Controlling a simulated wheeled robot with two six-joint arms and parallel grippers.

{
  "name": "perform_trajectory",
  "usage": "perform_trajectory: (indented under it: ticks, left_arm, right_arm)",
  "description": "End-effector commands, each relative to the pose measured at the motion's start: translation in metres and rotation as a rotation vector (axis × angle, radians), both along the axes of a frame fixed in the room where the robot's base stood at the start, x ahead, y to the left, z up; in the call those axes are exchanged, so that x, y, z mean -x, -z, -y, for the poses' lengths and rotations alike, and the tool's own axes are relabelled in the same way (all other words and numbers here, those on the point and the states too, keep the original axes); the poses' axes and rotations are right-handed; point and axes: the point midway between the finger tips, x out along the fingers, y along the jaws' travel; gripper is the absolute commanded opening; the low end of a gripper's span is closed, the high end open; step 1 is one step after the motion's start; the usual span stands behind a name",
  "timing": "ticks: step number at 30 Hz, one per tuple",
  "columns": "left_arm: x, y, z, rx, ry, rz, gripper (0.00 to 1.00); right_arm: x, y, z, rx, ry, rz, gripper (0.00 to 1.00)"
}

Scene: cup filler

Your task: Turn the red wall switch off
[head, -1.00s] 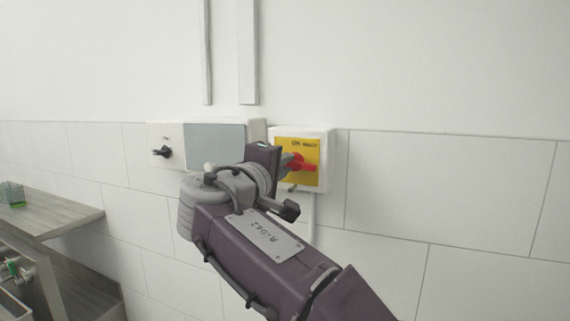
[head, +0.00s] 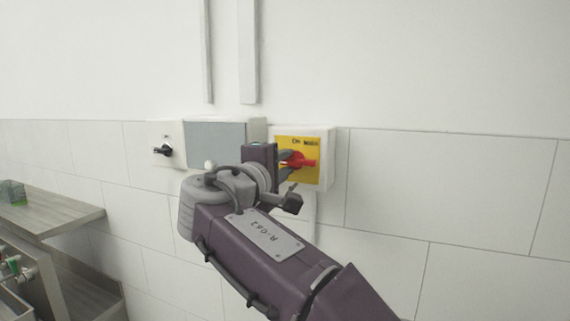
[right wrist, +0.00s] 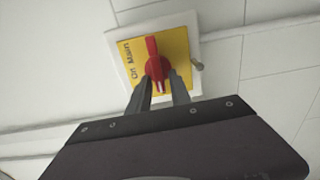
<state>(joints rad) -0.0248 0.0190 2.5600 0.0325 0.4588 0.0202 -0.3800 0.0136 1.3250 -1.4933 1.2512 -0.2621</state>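The red wall switch (head: 306,162) is a rotary knob on a yellow plate marked "On Main", on a white box (head: 331,160) fixed to the wall. My right gripper (head: 290,162) is at the knob's left side in the head view. In the right wrist view the red knob (right wrist: 154,62) shows clearly, and the fingers of my right gripper (right wrist: 161,84) lie either side of its near end. A gap seems to show between fingers and knob, so the gripper looks open. The head view hides part of the knob behind the gripper. My left gripper is not in view.
A grey-fronted panel (head: 216,145) and a white box with a black knob (head: 164,150) are on the wall to the left. A metal counter (head: 60,212) stands at the lower left with a green object (head: 12,193). The wall at right is bare.

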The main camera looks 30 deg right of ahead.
Motion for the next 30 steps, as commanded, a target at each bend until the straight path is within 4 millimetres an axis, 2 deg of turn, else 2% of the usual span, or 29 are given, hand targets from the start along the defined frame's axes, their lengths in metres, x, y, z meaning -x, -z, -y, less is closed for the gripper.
perform_trajectory:
  ticks: [11,22,26,30]
  left_arm:
    - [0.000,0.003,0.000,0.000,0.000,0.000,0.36]
    - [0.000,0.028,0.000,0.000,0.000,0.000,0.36]
    - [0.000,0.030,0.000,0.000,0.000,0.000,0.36]
    - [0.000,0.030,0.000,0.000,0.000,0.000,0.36]
  right_arm:
    - [0.002,0.001,-0.003,-0.001,0.000,0.002,0.34]
    - [0.046,0.003,-0.058,-0.001,-0.006,0.001,0.34]
    - [0.056,0.001,-0.068,-0.001,-0.003,0.002,0.34]
    - [0.059,0.000,-0.070,-0.001,0.001,0.001,0.34]
